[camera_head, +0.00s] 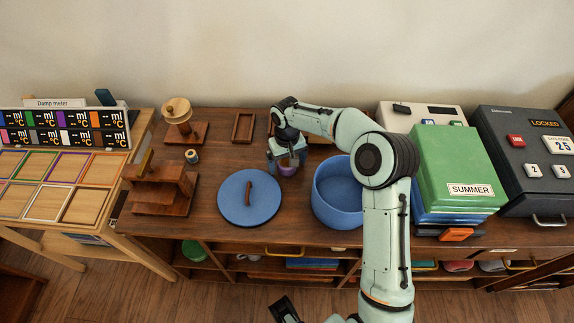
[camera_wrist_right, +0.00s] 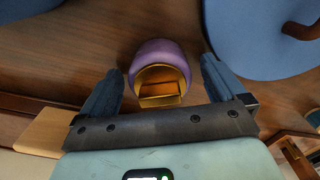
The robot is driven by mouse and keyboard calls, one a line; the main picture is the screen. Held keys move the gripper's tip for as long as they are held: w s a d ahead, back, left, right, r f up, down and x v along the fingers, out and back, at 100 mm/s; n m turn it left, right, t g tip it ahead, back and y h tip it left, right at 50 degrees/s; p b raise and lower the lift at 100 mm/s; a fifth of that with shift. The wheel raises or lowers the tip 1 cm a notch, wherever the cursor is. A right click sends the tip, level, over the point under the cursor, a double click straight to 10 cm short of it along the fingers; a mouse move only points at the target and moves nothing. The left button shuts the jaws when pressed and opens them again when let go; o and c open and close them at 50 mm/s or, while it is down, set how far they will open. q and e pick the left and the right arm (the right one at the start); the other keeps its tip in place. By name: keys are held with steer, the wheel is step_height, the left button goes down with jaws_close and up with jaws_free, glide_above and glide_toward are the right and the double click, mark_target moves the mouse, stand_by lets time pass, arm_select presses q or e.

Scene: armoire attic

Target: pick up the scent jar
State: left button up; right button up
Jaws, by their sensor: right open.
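The scent jar appears to be the small round purple jar (camera_wrist_right: 160,52) with a gold rim and gold inside, seen in the right wrist view. In the head view it shows as a bit of purple (camera_head: 287,171) on the wooden cabinet top (camera_head: 215,125), partly hidden by my right gripper (camera_head: 286,158). The right gripper is open. In the right wrist view its two dark fingers (camera_wrist_right: 162,68) stand on either side of the jar, with gaps on both sides.
A blue lid (camera_head: 235,205) lies in front and left of the jar; an open blue tub (camera_head: 338,208) stands right of it. A small wooden tray (camera_head: 243,127) is behind. Wooden stands (camera_head: 160,190) are at left, green SUMMER boxes (camera_head: 455,160) at right.

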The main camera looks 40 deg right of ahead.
steer(key=shift+f, duration=0.15)
steer(key=c, duration=1.4)
steer(key=shift+o, duration=0.2)
